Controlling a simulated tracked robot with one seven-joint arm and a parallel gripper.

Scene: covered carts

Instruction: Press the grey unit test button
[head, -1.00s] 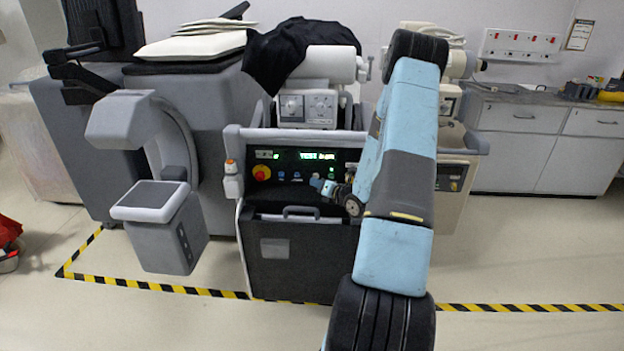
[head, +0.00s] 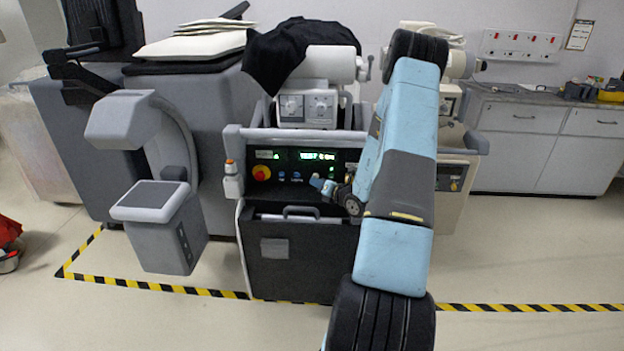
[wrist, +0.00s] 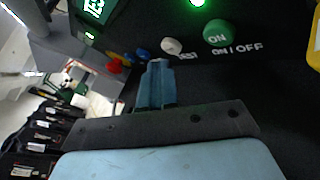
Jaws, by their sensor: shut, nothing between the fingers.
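The control panel (head: 290,170) is on the front of the grey cart in the middle of the head view, with a green lit display (head: 318,156) whose text begins with TEST. In the wrist view a pale round button (wrist: 171,46) stands beside lettering that seems to read TEST, left of a green ON button (wrist: 217,33). My gripper (wrist: 158,66) is shut and empty. Its tips lie just below and left of the pale button in that view; I cannot tell whether they touch it. In the head view my gripper (head: 318,182) is at the panel and covers part of the button row.
A red knob (head: 261,173) and blue buttons (head: 297,176) sit to the left on the panel. A grey C-shaped machine (head: 160,200) stands left of the cart. A beige cart (head: 455,180) stands behind my arm. Floor is open in front.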

